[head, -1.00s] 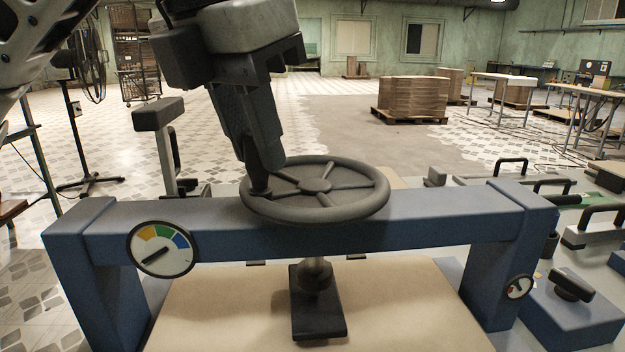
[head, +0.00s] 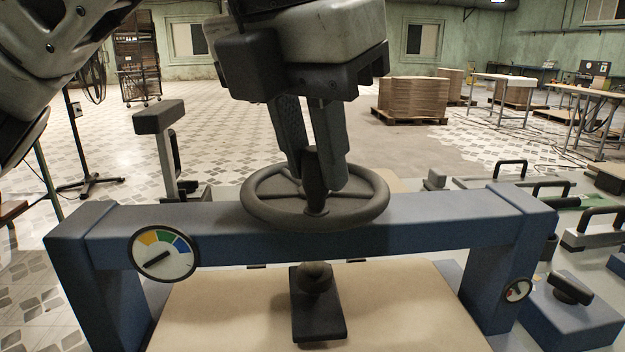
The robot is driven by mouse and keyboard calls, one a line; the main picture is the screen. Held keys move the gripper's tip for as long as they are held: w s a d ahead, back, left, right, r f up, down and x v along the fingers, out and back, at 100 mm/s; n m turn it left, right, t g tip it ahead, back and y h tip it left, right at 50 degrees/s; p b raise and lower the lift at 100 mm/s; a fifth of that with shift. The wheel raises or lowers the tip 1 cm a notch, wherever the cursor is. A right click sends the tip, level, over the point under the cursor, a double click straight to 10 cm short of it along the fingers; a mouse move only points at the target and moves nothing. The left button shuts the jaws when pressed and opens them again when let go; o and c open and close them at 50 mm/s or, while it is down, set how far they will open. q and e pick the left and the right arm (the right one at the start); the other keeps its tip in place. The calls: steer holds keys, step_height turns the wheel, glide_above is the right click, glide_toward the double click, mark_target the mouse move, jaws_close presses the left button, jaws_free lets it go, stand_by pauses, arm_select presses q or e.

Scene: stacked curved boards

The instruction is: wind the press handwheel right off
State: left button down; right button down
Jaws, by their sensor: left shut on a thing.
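The dark handwheel (head: 256,209) sits on top of the blue press beam (head: 440,221), lying about level. The gripper fingers hide part of the hub and spokes. Below the beam, a dark press foot (head: 318,312) with a rounded top rests on the pale board surface (head: 400,310). The dial gauge (head: 163,253) on the beam has its needle pointing to the lower left. My right gripper is out of view.
A blue block with a dark knob (head: 571,288) stands right of the press. A dark-topped post (head: 158,117) rises behind the beam at left. Handled blocks (head: 594,224) lie at right.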

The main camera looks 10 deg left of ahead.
arm_select(q)
steer(key=c, duration=1.3)
jaws_free()
steer(key=shift+d, duration=0.1)
steer(key=shift+o, duration=0.2)
step_height(320, 180, up, 7)
steer(key=p, duration=0.5)
steer(key=shift+r+p, duration=0.1)
steer(key=shift+p, duration=0.25)
